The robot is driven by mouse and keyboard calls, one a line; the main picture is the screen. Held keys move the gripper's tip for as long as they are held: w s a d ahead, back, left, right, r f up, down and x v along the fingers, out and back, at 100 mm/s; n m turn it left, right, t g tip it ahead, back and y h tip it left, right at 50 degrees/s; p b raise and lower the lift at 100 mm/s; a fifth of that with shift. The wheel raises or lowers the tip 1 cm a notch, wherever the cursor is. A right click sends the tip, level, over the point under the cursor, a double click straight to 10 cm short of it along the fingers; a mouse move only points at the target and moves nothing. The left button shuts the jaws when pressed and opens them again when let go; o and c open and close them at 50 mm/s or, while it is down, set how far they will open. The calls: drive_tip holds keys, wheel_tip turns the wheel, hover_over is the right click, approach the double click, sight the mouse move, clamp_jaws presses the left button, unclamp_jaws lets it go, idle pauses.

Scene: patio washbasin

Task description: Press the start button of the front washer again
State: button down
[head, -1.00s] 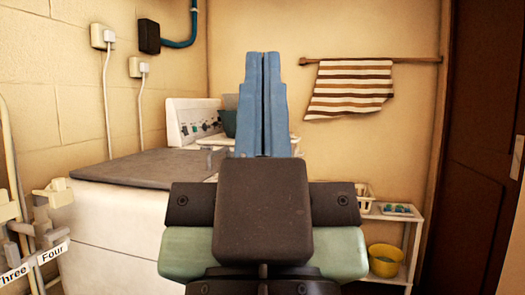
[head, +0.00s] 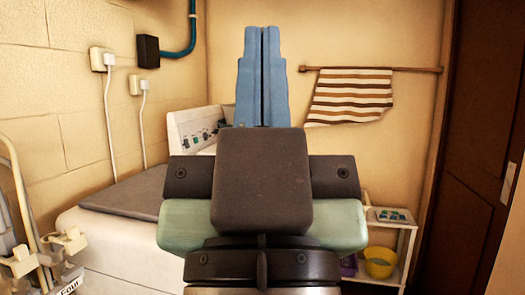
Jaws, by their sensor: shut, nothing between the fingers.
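A white washer (head: 110,245) with a grey top (head: 130,190) stands at the left. A white upright control panel (head: 190,128) with dark knobs and small green marks rises behind that top. I cannot tell a start button among its controls, and its right part is hidden behind my gripper. I cannot tell whether a second washer stands behind. My gripper (head: 263,32) points away from me in the middle of the view, its blue fingers shut together and empty. Its tips appear against the back wall, right of the panel, with no contact visible.
A rack with pale clips (head: 48,252) stands close at the left edge. A white shelf (head: 408,245) with a yellow bowl (head: 380,262) is at the right. A striped towel (head: 348,97) hangs on the back wall. A dark door (head: 475,150) is at the far right.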

wheel_tip(320, 180, up, 15)
drive_tip(key=p, duration=1.2)
drive_tip(key=shift+f, duration=0.1)
drive_tip(key=shift+a, duration=0.1)
